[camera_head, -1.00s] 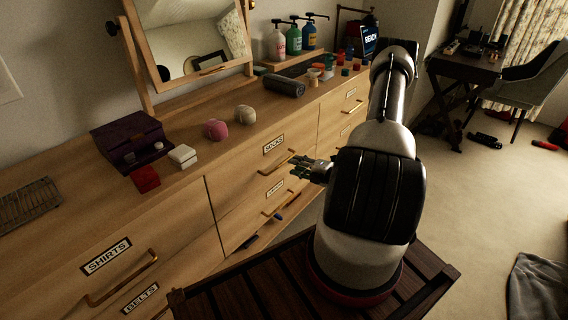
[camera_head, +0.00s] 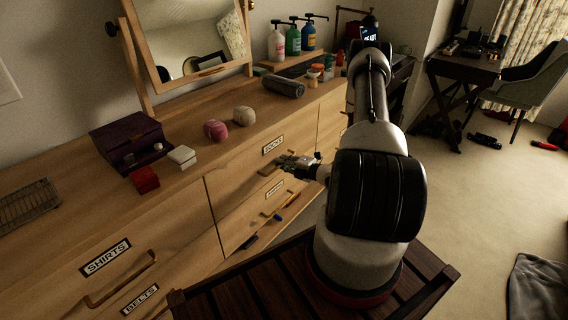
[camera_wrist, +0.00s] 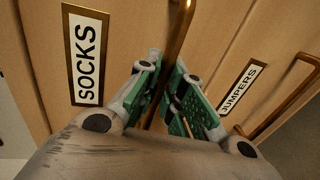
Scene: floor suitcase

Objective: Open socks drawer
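The socks drawer (camera_head: 240,172) is in the middle column of the wooden dresser, marked by a SOCKS label (camera_head: 273,145); the label also shows in the wrist view (camera_wrist: 86,55). Its front looks flush with the dresser. Its brass bar handle (camera_wrist: 180,35) runs between the two green-padded fingers of my gripper (camera_wrist: 168,92). The fingers are apart, with a gap around the handle; contact is not clear. In the head view my gripper (camera_head: 290,161) is at the drawer front and covers most of the handle.
Below is a drawer labelled JUMPERS (camera_wrist: 238,88) with its own handle (camera_wrist: 290,95). SHIRTS (camera_head: 106,257) and BELTS drawers are at the left. Small boxes, rolled balls and bottles stand on the dresser top.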

